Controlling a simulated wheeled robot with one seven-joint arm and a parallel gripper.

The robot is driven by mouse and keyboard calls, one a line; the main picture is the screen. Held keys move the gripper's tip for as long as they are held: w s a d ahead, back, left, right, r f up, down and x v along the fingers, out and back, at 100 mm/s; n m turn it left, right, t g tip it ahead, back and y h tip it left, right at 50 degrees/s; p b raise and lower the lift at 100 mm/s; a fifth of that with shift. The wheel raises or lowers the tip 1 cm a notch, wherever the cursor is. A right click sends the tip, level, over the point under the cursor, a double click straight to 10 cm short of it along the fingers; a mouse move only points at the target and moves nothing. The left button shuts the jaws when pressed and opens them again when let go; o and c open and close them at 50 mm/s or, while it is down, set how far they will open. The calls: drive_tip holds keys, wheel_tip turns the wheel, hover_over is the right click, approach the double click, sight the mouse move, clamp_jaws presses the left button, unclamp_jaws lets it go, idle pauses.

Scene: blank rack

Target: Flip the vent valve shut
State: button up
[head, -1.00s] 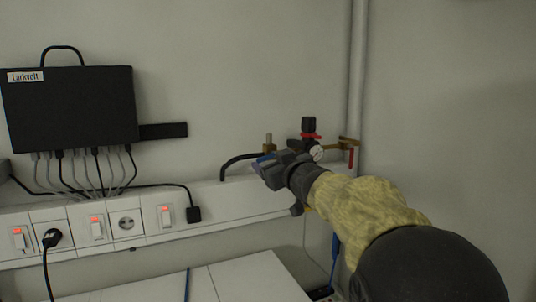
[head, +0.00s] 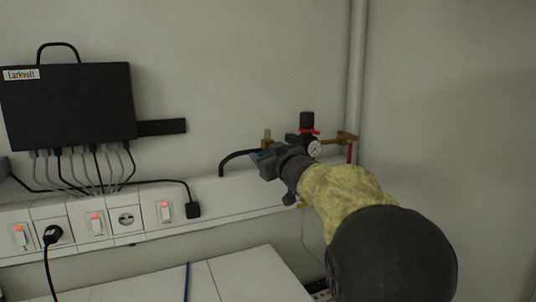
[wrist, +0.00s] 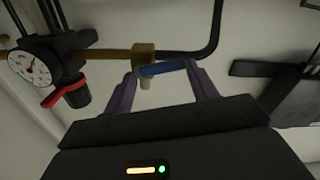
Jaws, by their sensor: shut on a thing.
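A blue lever (wrist: 162,68) sits on a small brass valve (wrist: 145,56) in the wrist view. It lies roughly along the pipe line, slightly tilted. My gripper (wrist: 163,80) has its two fingers at the lever's ends and is shut on it. In the head view my gripper (head: 262,160) reaches the valve from the right and hides most of it. The brass upright stub (head: 267,136) shows just above the fingers. No label on the valve can be read.
Right of the valve are a black regulator with a red ring (head: 307,124), a round gauge (head: 314,149) and a red lever (head: 350,153). A black hose (head: 236,157) runs left. A black box (head: 70,105), cables and a socket trunking (head: 125,215) line the wall.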

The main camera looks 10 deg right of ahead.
drive_tip(key=shift+a+r+m+p, duration=0.1)
drive_tip(key=shift+m+p, duration=0.25)
drive_tip(key=shift+m, duration=0.45)
drive_tip(key=shift+a+r+m+p, duration=0.1)
drive_tip(key=shift+m+p, duration=0.25)
drive_tip(key=shift+m, duration=0.45)
drive_tip(key=o, duration=0.6)
drive_tip(key=shift+o, duration=1.1)
drive_tip(key=shift+a+r, duration=0.1)
drive_tip(key=shift+a, duration=0.05)
drive_tip(key=shift+d, duration=0.2)
drive_tip(key=shift+s, duration=0.1)
